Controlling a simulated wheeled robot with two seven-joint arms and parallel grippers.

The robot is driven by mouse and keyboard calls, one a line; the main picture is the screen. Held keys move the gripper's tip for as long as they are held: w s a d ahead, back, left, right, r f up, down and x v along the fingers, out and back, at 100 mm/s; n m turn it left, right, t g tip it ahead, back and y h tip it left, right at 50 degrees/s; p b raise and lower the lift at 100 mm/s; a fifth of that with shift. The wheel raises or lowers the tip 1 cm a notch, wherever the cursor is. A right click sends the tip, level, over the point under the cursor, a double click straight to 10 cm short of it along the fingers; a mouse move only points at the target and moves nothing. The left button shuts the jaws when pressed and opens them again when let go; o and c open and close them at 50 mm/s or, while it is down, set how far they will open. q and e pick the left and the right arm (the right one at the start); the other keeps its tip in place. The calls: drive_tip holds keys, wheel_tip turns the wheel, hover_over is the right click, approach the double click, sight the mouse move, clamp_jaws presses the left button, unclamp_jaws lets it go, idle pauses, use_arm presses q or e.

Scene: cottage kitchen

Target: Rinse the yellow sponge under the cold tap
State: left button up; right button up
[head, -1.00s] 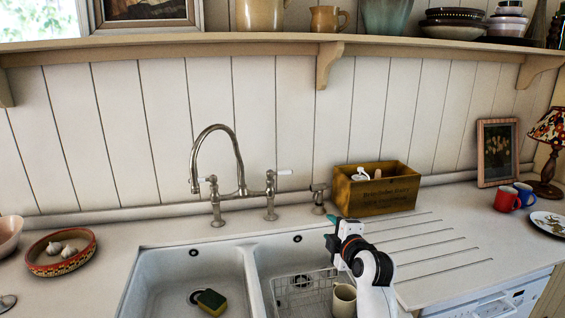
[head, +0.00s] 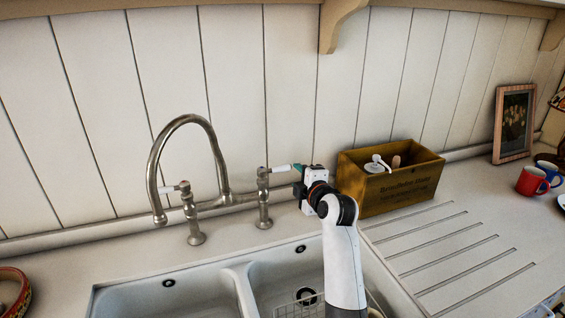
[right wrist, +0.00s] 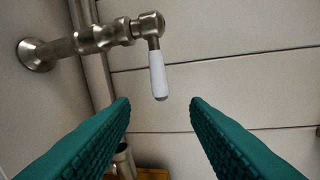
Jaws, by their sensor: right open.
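The metal bridge tap (head: 185,135) stands behind the sink with its spout over the left side. It has a left lever with a white handle (head: 175,188) and a right lever with a white handle (head: 279,168); no hot or cold mark is readable. My right gripper (head: 297,172) is close beside the right lever. In the right wrist view the open green fingers (right wrist: 160,108) point at the lever's white handle (right wrist: 158,75), which shows ahead of the gap between them. I cannot tell if they touch. The yellow sponge is out of view now. My left gripper is not in view.
A wooden box (head: 392,182) with a pump bottle stands just right of my gripper. The double sink (head: 240,290) has a wire rack (head: 297,308) in its right basin. Red and blue mugs (head: 531,181) and a picture frame (head: 514,123) stand right. The grooved drainer (head: 450,250) is clear.

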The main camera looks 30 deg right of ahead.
sight(289, 169)
drive_tip(key=p+x, duration=0.1)
drive_tip(key=x, duration=0.9)
drive_tip(key=shift+w, duration=0.15)
drive_tip(key=shift+c, duration=0.2)
clamp_jaws()
